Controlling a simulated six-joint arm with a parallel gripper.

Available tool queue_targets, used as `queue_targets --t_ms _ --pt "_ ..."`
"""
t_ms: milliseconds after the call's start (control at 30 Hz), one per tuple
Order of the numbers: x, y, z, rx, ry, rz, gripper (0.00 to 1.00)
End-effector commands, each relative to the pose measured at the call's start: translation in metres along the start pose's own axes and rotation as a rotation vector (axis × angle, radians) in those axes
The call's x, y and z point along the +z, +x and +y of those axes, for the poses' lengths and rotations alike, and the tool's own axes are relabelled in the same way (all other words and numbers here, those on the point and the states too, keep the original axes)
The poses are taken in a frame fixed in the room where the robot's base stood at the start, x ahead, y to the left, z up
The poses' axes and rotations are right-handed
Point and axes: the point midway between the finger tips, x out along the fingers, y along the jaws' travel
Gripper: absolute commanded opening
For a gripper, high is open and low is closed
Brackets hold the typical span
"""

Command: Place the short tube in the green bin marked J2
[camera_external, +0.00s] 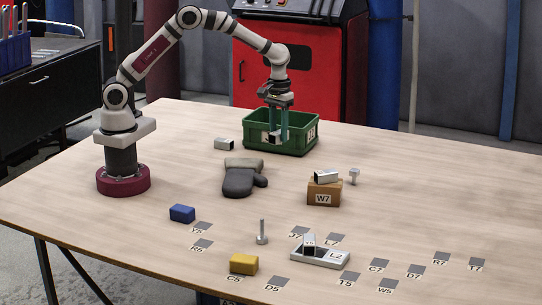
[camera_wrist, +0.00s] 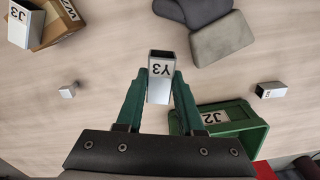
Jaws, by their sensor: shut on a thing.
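My gripper (camera_external: 279,137) is shut on a short square metal tube (camera_wrist: 160,82), whose label reads Y3 in the wrist view. The tube also shows between the fingers in the external view (camera_external: 273,138). The green bin (camera_external: 309,137) stands at the back of the table, and my gripper overlaps its near wall in that view. In the wrist view the bin (camera_wrist: 240,131), marked J2, lies to the lower right of the tube. The tube appears raised beside the bin, with table surface behind it. Its exact height is unclear.
Another square tube (camera_external: 224,144) lies left of the bin. A grey glove (camera_external: 240,180) lies in front. A box marked W7 (camera_external: 323,195) bears a tube (camera_external: 326,175), with a bolt (camera_external: 354,175) beside it. Blocks and a tray (camera_external: 335,259) are nearer the front.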

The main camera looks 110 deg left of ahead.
Motion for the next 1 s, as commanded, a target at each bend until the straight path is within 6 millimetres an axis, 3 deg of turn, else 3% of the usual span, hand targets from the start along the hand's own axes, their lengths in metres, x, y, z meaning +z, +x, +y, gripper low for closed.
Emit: queue_targets --t_ms 100,300,400,500,633,733,1000 --pt "-0.052 -0.001 -0.043 0.000 -0.079 0.001 0.00" --pt "-0.127 -0.004 -0.139 0.001 -0.206 0.003 0.00" --pt "-0.147 -0.005 -0.177 0.000 -0.248 0.003 0.00" --pt "-0.157 -0.006 -0.201 0.000 -0.271 0.004 0.00" --pt "-0.160 0.014 -0.211 -0.001 -0.281 -0.001 0.00" --pt "-0.160 0.040 -0.211 -0.002 -0.280 -0.001 0.00" --pt "-0.160 0.084 -0.210 -0.001 -0.279 0.001 0.00"
